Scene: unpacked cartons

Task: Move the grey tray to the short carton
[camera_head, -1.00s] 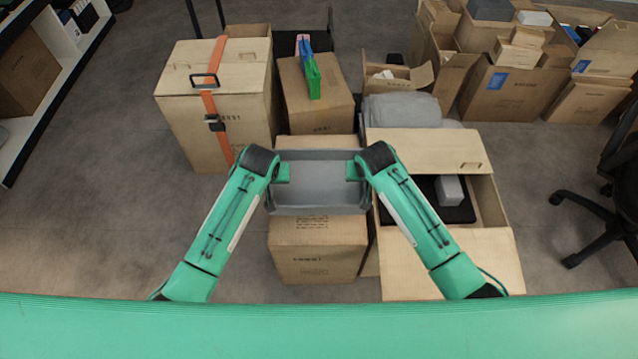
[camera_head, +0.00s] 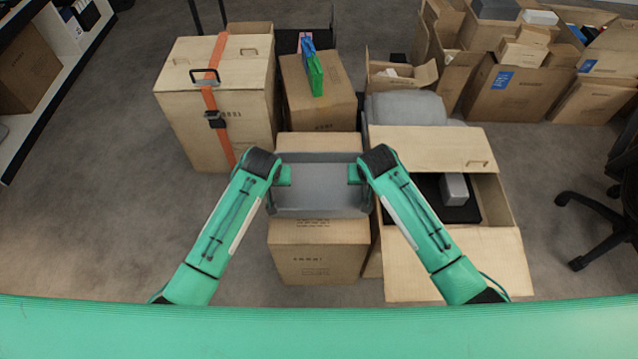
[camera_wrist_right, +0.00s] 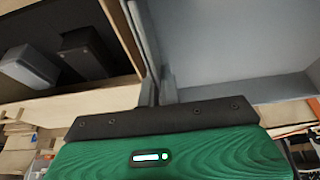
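The grey tray (camera_head: 318,204) is a shallow, empty, rectangular tray, level over the top of a brown carton (camera_head: 318,262) in the middle of the head view. I cannot tell whether it rests on the carton or hangs just above it. My left gripper (camera_head: 284,175) is at the tray's left wall and my right gripper (camera_head: 355,174) at its right wall. In the right wrist view the fingers (camera_wrist_right: 158,92) close about the tray's wall, with the tray's inside (camera_wrist_right: 235,45) to the right. The left fingertips are too small to see clearly. Which carton is the short one is not marked.
An open carton (camera_head: 455,260) with a dark insert and small grey block (camera_head: 454,189) stands close on the right. A tall strapped carton (camera_head: 245,115) stands back left, beside a carton (camera_head: 300,105) bearing green and blue items. A chair (camera_head: 615,195) is far right. Floor is clear at left.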

